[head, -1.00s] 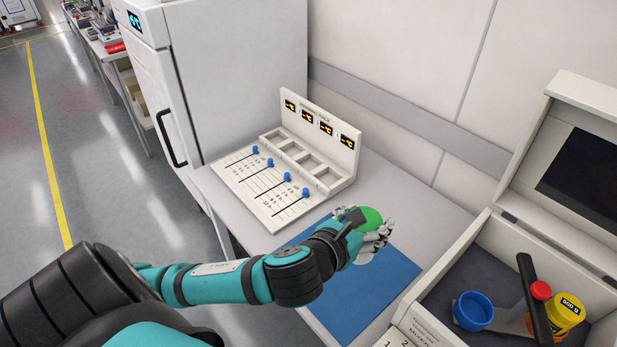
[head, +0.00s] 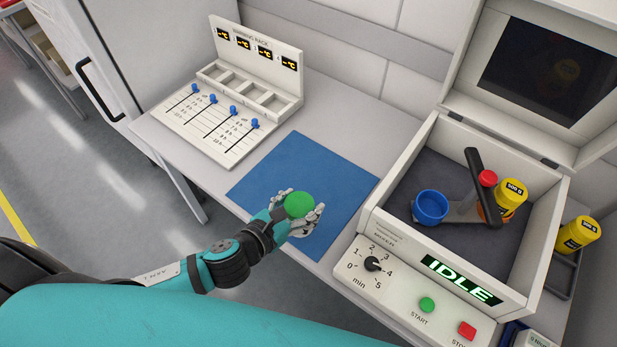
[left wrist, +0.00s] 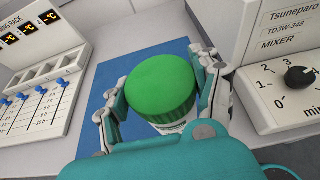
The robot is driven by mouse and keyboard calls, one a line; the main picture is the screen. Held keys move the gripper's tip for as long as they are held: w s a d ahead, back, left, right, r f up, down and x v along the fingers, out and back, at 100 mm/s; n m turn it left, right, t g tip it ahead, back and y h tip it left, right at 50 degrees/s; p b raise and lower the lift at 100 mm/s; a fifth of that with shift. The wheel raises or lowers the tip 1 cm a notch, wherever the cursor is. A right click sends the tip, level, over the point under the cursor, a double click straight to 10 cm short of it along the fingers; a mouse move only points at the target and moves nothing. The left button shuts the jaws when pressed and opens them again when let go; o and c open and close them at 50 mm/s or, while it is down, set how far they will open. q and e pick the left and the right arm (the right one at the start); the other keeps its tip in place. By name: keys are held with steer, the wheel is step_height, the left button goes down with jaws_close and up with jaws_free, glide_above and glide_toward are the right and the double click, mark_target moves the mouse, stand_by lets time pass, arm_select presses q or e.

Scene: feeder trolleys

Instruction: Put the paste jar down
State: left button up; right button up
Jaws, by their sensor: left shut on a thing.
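The paste jar (head: 299,204) has a green lid, and a strip of its pale body shows below the lid in the left wrist view (left wrist: 162,84). My left gripper (head: 292,214) is shut on the jar, with fingers on both sides of it. The jar is over the near part of the blue mat (head: 318,173); I cannot tell whether its base touches the mat. My right gripper is not in view.
The warming rack (head: 217,135) with blue sliders and empty slots stands behind left. The open mixer (head: 398,262), reading IDLE, stands right, holding a blue cup (head: 430,206) and a yellow jar (head: 511,198). Another yellow jar (head: 577,234) stands beyond it. Most of the mat is clear.

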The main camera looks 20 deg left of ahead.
arm_select(q)
steer(key=w+f+p, duration=0.1)
steer(key=w+f, duration=0.3)
steer(key=w, duration=0.6)
steer(key=shift+a+f+p, duration=0.15)
steer(key=shift+a+p, duration=0.15)
steer(key=shift+p, duration=0.1)
steer(key=o, duration=1.3)
steer(key=shift+s+f, duration=0.1)
steer(key=shift+f, duration=0.1)
steer(key=o, duration=0.4)
steer(key=shift+o, duration=0.2)
